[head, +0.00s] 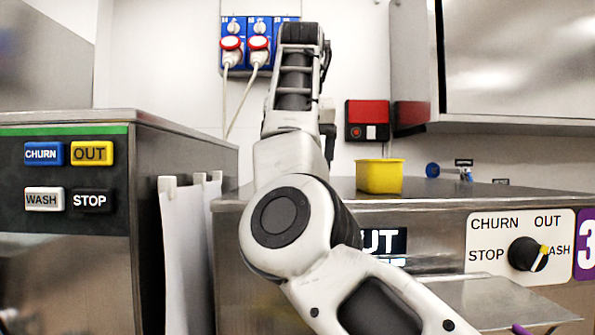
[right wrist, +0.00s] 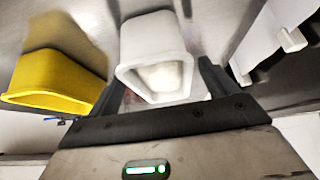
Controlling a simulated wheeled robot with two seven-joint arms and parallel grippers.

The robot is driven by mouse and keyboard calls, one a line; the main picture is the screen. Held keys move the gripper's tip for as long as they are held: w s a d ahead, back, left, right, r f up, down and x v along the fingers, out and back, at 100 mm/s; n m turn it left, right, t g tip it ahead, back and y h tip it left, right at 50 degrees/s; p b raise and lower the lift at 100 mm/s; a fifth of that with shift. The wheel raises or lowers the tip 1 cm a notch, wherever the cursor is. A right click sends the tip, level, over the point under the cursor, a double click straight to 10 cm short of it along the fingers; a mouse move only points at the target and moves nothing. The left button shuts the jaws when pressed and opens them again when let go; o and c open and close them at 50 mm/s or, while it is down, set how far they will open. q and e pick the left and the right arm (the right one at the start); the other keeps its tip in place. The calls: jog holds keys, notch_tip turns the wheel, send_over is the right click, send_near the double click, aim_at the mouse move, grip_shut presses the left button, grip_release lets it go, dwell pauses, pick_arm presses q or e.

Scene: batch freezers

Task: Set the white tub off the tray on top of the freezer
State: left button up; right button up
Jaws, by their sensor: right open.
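The white tub (right wrist: 157,52) is in the right wrist view, on a bare metal surface (right wrist: 215,25) beside the yellow tub (right wrist: 58,75). My right gripper (right wrist: 160,80) is open, with one dark finger on each side of the white tub. I cannot tell whether the fingers touch it. In the head view the yellow tub (head: 379,176) stands on top of the freezer (head: 440,193), and my right arm hides the white tub and the gripper. A metal tray (head: 505,300) juts out at the freezer's front, with no tub on its visible part. My left gripper is not in view.
Another freezer (head: 70,205) stands at the left, with white panels (head: 190,250) in the gap between. A steel cabinet (head: 515,60) overhangs at the upper right. Blue sockets (head: 258,42) and a red switch box (head: 367,120) are on the back wall.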

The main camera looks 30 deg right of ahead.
jog(key=v, duration=0.9)
jog(key=shift+r, duration=0.15)
